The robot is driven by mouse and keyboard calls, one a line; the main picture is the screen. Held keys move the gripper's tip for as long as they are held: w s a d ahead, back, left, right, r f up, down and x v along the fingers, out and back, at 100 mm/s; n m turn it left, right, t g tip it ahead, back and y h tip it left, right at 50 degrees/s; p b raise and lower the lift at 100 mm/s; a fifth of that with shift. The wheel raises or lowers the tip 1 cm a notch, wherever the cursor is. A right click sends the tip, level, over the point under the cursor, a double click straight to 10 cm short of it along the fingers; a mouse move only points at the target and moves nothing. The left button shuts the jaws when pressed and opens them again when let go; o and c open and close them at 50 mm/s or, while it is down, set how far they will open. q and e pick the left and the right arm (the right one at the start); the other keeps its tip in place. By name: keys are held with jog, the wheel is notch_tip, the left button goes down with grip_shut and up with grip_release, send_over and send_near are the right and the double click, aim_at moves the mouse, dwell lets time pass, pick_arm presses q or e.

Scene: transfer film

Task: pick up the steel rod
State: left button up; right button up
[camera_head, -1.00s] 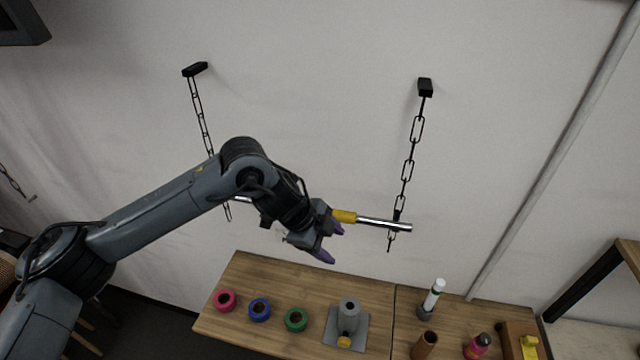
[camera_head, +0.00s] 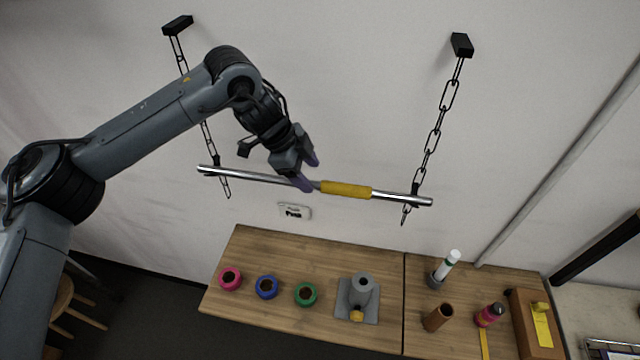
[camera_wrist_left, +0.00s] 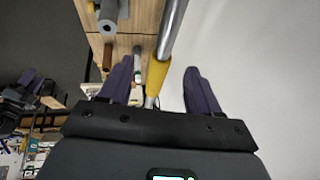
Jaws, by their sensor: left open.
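The steel rod (camera_head: 388,196) hangs level-ish in front of the wall, held near its ends by two black chains, with a yellow sleeve (camera_head: 346,189) around its middle. My left gripper (camera_head: 308,172) is open at the rod, just left of the yellow sleeve. In the left wrist view the rod (camera_wrist_left: 172,28) and its yellow sleeve (camera_wrist_left: 158,72) lie between the two spread purple fingers of my left gripper (camera_wrist_left: 158,84). Whether a finger touches the rod cannot be told.
Below the rod stands a wooden table (camera_head: 245,255). On it are pink (camera_head: 230,279), blue (camera_head: 266,287) and green (camera_head: 306,294) rings, a grey stand (camera_head: 362,292), a brown cup (camera_head: 437,317) and bottles. Chains (camera_head: 434,135) hang from black wall brackets.

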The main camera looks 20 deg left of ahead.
aim_at(317, 183)
pick_arm(q)
jog(key=p+x, duration=0.1)
jog(key=x, duration=0.3)
jog(key=shift+w+a+p, duration=0.15)
jog(key=shift+p, duration=0.2)
jog(key=shift+w+f, duration=0.1)
jog(key=shift+f, duration=0.4)
jog(key=shift+r, duration=0.1)
grip_shut()
